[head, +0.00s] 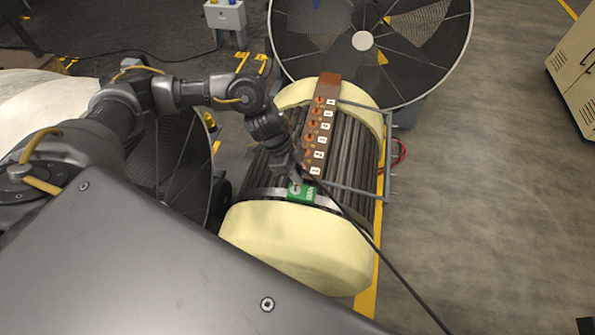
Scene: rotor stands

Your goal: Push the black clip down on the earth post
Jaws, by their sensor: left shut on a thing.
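My left gripper (296,178) reaches in from the left and points down at the near end of the rotor's copper-brown bar. It is shut on the black clip, which is mostly hidden by the fingers. A black cable (375,246) runs from there to the lower right. The earth post is at the green label plate (302,193), just under the fingertips. The fingers hide the post, and I cannot tell whether the clip touches it. My right gripper is not in view.
The rotor (350,150) has cream end covers (300,245) and a row of orange terminals (314,124) with white tags. A grey frame (345,187) stands along its right side. A large mesh fan disc (365,75) lies behind. Open floor (480,200) is on the right.

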